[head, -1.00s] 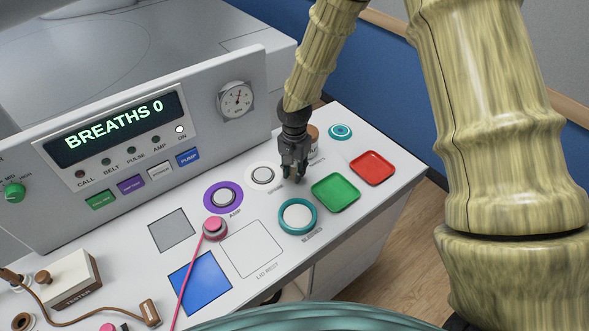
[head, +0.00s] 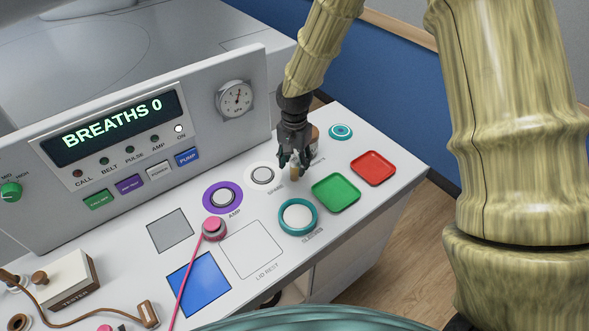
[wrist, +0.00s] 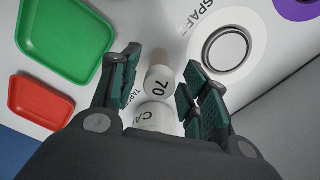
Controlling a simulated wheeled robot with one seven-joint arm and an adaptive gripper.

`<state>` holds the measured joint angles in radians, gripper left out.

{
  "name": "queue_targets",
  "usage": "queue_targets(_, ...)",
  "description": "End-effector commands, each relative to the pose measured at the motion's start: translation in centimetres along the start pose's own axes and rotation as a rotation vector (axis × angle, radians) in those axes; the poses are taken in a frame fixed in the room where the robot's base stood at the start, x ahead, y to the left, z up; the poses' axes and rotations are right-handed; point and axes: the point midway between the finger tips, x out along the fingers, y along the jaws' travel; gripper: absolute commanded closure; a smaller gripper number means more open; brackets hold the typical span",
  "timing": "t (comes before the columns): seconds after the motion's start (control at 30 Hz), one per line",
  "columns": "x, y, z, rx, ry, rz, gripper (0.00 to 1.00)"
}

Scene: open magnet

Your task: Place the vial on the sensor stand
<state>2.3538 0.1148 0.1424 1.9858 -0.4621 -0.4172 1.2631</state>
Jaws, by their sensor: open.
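My gripper (head: 294,159) points down over the right part of the white console top, its fingers spread. A small tan-brown upright cylinder (head: 295,173), apparently the vial, stands just below the fingertips. A second white top with a partly hidden "C" mark (wrist: 153,117) is nearer my palm. A brown-topped jar (head: 315,133) is partly hidden behind my gripper. No part is labelled as a sensor stand; a purple-ringed round seat marked AMP (head: 223,197) stands left.
A white round seat marked SPARE (head: 262,176) is left of my gripper. A green tray (head: 336,193), a red tray (head: 373,168) and a teal-ringed seat (head: 298,216) are to the right and front. The upright panel (head: 215,125) rises behind. A pink knob with a cord (head: 214,228) lies at front left.

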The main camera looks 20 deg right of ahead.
Motion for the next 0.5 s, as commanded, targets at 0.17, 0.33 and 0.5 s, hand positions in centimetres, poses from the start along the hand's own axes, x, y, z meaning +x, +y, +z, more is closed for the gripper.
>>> queue_targets(0.17,-2.2,0.0,0.0,0.001,0.001,-0.002,0.54)
queue_targets(0.33,-4.5,0.0,0.0,0.001,0.001,-0.003,0.54)
queue_targets(0.5,-6.5,0.0,0.0,0.001,0.001,-0.002,0.54)
